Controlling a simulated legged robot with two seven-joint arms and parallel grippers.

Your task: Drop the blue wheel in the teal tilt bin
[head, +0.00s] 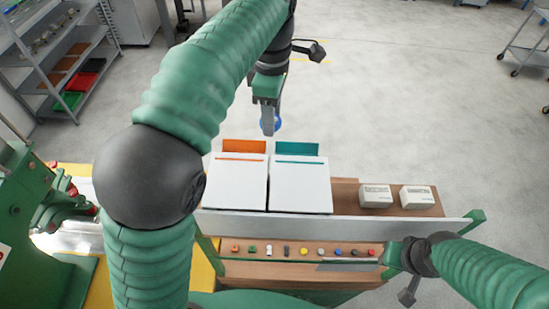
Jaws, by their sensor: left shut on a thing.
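The blue wheel (277,124) is held in my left gripper (268,130), mostly hidden behind the grey fingers, with blue showing at their sides. The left gripper points down and is shut on it. In the picture it lies just above the gap between the two bins' back panels; its height over them is hard to judge. The teal tilt bin (301,190) is white with a teal strip and a teal back panel, on the right of the pair. My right gripper (350,266) is low at the right, beside the bench's front; its opening is not clear.
An orange-marked tilt bin (236,188) stands directly left of the teal one. Two small white boxes (376,196) sit on the wooden shelf (344,193) to the right. A row of small coloured parts (304,251) lies on the lower ledge. Open floor lies behind.

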